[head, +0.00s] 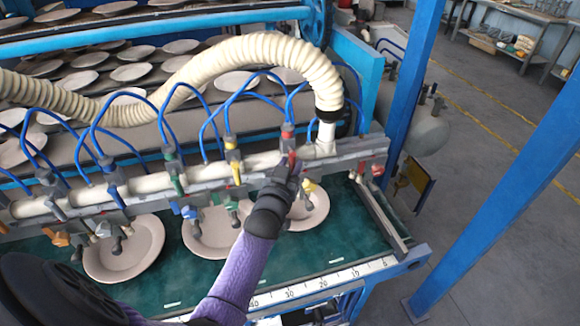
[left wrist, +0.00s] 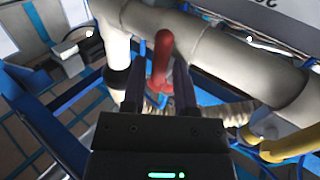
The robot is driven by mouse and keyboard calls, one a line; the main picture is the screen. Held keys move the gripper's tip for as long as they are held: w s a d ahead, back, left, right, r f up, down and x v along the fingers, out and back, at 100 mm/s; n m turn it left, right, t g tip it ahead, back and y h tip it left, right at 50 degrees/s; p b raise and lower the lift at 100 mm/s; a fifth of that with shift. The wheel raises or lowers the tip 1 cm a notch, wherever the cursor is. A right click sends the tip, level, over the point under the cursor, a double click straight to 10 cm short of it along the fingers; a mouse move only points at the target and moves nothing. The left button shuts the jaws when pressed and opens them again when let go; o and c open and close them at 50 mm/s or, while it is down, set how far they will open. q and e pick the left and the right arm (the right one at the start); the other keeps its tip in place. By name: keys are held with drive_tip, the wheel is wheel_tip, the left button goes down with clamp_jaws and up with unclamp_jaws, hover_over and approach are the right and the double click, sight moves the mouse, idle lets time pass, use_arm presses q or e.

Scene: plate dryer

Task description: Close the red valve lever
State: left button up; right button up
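The red valve lever (head: 291,158) sits on the white pipe manifold (head: 255,163), near its right end below the hose elbow. In the left wrist view the red lever (left wrist: 162,60) stands between and just beyond my fingertips. My left gripper (head: 287,172) is at the lever and covers part of it in the head view. In the left wrist view its two dark fingers (left wrist: 160,82) are apart, one on each side of the lever, with gaps showing. Whether either finger touches it I cannot tell. My right gripper is not in view.
Yellow (head: 234,172) and green (head: 178,184) levers sit farther left on the manifold. Blue tubes and a thick cream hose (head: 265,55) arch above. Plates (head: 125,250) lie on the green surface below. A blue post (head: 505,200) stands right, with open floor around it.

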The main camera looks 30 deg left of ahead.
use_arm(q)
drive_tip(key=shift+c, duration=0.2)
clamp_jaws()
drive_tip(key=shift+r+m+p, duration=0.2)
drive_tip(key=shift+m+p, duration=0.1)
drive_tip(key=shift+p, duration=0.35)
drive_tip(key=m+g+p, duration=0.2)
drive_tip(key=m+p, duration=0.1)
drive_tip(key=r+m+g+y+p, duration=0.1)
drive_tip(key=m+g+p, duration=0.2)
drive_tip(key=s+a+r+m+g+y+p, duration=0.1)
drive_tip(key=m+g+p, duration=0.1)
drive_tip(key=g+p, duration=0.1)
drive_tip(key=shift+s+r+m+p, duration=0.15)
drive_tip(key=shift+m+p, duration=0.25)
drive_tip(key=shift+p, duration=0.2)
drive_tip(key=shift+d+r+m+g+y, duration=0.1)
drive_tip(key=shift+r+m+g+y, duration=0.2)
drive_tip(key=shift+m+g+y, duration=0.55)
drive_tip(key=shift+g, duration=0.25)
